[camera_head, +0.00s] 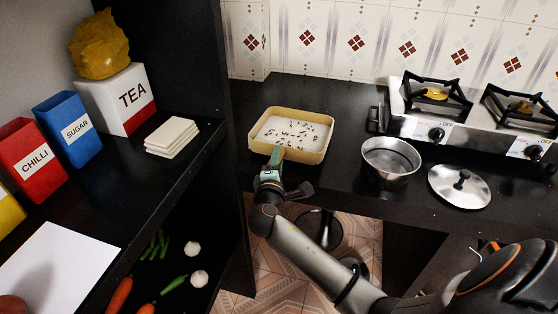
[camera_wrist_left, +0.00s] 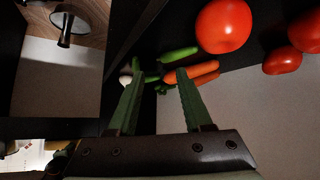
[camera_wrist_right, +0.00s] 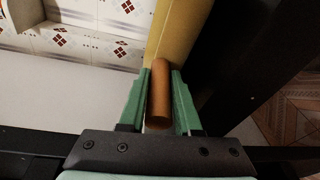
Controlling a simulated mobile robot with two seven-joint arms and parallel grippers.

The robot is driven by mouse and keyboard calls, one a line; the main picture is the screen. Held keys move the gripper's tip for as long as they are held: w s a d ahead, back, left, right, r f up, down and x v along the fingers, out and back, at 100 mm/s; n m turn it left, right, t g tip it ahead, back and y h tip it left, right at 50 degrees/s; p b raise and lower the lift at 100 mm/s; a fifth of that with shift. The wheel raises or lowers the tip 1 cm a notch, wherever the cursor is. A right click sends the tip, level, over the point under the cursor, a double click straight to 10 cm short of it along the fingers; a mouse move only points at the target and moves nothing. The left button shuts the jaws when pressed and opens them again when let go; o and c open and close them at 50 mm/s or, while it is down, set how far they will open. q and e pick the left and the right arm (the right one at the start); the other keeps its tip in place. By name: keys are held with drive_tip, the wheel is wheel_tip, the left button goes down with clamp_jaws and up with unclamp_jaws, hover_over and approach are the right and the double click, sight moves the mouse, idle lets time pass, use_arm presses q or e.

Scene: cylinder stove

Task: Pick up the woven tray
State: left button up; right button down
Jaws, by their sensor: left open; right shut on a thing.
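The woven tray (camera_head: 308,157) is a yellow, shallow tray with a white inside dotted with small dark specks. It sits on the black counter in the head view, its front side near the counter's front edge. My right gripper (camera_head: 277,156) is at the tray's front side. In the right wrist view, the fingers (camera_wrist_right: 159,100) are shut on an orange-brown cylindrical handle (camera_wrist_right: 159,85) by the tray's yellow wall (camera_wrist_right: 183,30). My left gripper (camera_wrist_left: 156,92) is open and empty in the left wrist view, over vegetables; the head view does not show it.
A metal pot (camera_head: 391,165), its lid (camera_head: 460,187) and a gas stove (camera_head: 440,130) stand to the right. A dark shelf at left holds a tea box (camera_head: 120,100), sugar and chilli boxes and white tiles (camera_head: 171,137). Tomatoes (camera_wrist_left: 223,25) show in the left wrist view.

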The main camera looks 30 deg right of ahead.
use_arm(q)
drive_tip(key=shift+s+a+r+p, duration=0.3)
drive_tip(key=shift+a+r+p, duration=0.35)
drive_tip(key=shift+p, duration=0.4)
drive_tip(key=shift+s+a+p, duration=0.25)
drive_tip(key=shift+p, duration=0.15)
use_arm(e)
drive_tip(key=s+a+r, duration=0.3)
drive_tip(key=s+r, duration=0.8)
drive_tip(key=s, duration=0.2)
drive_tip(key=shift+s+r, duration=0.25)
drive_tip(key=shift+s, duration=0.1)
drive_tip(key=c, duration=1.2)
unclamp_jaws()
clamp_jaws()
use_arm(q)
drive_tip(key=shift+w+r, duration=0.2)
drive_tip(key=shift+d, duration=0.1)
use_arm(e)
drive_tip(key=shift+d, duration=0.1)
